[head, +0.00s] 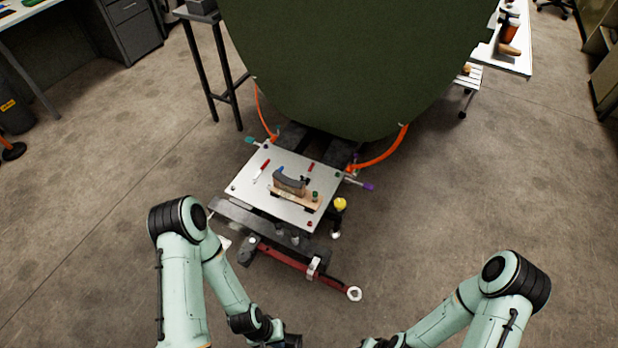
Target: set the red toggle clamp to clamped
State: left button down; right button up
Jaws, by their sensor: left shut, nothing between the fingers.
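Several red parts show in the head view, and I cannot tell for sure which is the red toggle clamp or how its lever stands. A long red bar (285,262) with a metal ring at its right end lies low in front of the light plate (240,180). A small red-handled piece (265,165) lies on the plate's left part, and a small red piece (311,167) is near its back edge. My left gripper (288,342) is at the bottom edge, partly cut off, shut and empty, apart from and in front of the red bar. My right gripper is out of frame.
A wooden block with a grey curved part (289,184) sits on the plate. Teal (250,141), purple (369,187) and yellow (340,204) ends stick out around it. A large green fuselage panel (350,60) stands behind, with orange hoses (383,152).

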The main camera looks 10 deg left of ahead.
aim_at(303, 176)
jog(key=k+l+u, duration=0.15)
jog(key=l, duration=0.4)
jog(key=l+u, duration=0.1)
jog(key=l, duration=0.4)
jog(key=i+l+u, duration=0.15)
jog(key=l, duration=0.4)
jog(key=l+u, duration=0.2)
jog(key=l, duration=0.35)
jog(key=i+l+u, duration=0.2)
jog(key=i+l, duration=0.15)
jog(key=i+l+u, duration=0.2)
jog(key=i+l, duration=0.15)
jog(key=l, duration=0.25)
jog(key=i+l, duration=0.15)
jog(key=i, duration=0.3)
jog(key=i+l+u, duration=0.15)
jog(key=i, duration=0.8)
